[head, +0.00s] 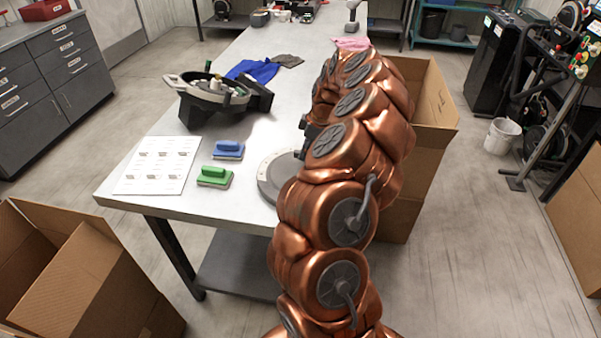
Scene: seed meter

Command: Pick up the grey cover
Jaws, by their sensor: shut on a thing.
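The grey cover (268,178) is a round grey disc at the table's near edge, in the middle of the head view. Its right part is hidden behind my copper-coloured arm. My gripper (304,146) shows only as small dark parts at the left edge of the arm, just above the cover's far right side. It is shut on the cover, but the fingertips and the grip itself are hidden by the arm. I cannot tell whether the cover touches the table.
The white table (180,212) holds a black seed meter housing (213,95), a blue brush (229,149), a green brush (215,176), a white sheet (158,165) and a blue cloth (253,71). Cardboard boxes stand at right (428,150) and lower left (85,285).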

